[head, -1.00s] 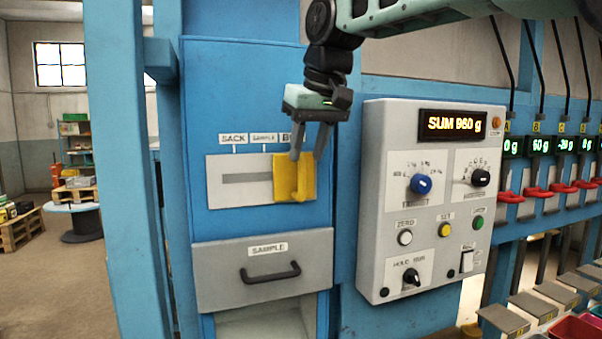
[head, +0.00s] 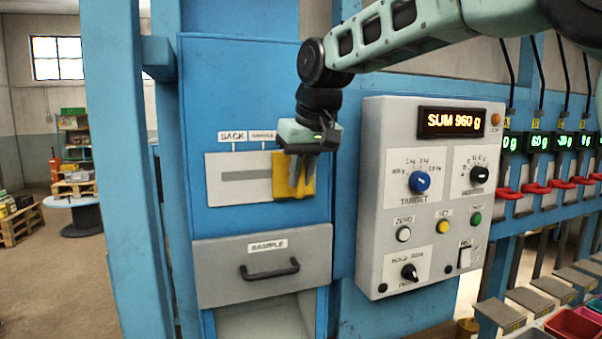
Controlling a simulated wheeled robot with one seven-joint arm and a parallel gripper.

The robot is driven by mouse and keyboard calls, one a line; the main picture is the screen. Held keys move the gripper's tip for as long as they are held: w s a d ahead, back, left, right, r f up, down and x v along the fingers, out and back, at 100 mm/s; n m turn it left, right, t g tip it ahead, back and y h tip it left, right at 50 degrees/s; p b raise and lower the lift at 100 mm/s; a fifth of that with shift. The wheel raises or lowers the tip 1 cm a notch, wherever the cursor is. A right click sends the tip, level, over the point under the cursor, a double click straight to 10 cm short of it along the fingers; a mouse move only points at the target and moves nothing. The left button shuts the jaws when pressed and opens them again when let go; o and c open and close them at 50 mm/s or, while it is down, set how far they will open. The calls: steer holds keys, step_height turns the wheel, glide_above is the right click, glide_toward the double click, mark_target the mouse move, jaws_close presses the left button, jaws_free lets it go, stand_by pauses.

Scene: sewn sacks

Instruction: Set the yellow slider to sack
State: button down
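The yellow slider (head: 308,178) is at the right end of the horizontal slot in a light grey plate (head: 225,194) on the blue cabinet. The SACK label (head: 233,136) is above the slot's left end, with a SAMPLE label (head: 262,136) to its right. A third label further right is hidden behind my gripper. My gripper (head: 301,184) points down, its two fingers in front of the slider with a narrow gap between them. I cannot tell whether they touch or clamp the slider's raised part.
Below the slider is a grey SAMPLE drawer (head: 215,270) with a black handle (head: 270,270). To the right, a grey control box (head: 378,225) with knobs and buttons shows SUM 960 g. The slot left of the slider is clear.

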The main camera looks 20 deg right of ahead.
steer(key=a+p, duration=0.2)
steer(key=a, duration=1)
steer(key=shift+a+r+p, duration=0.1)
steer(key=shift+a+p, duration=0.05)
steer(key=shift+p, duration=0.15)
steer(key=c, duration=1.4)
jaws_free()
steer(key=shift+a, duration=0.2)
steer(key=shift+d, duration=0.1)
steer(key=b+v, duration=0.2)
steer(key=v, duration=1.5)
steer(key=shift+r, duration=0.15)
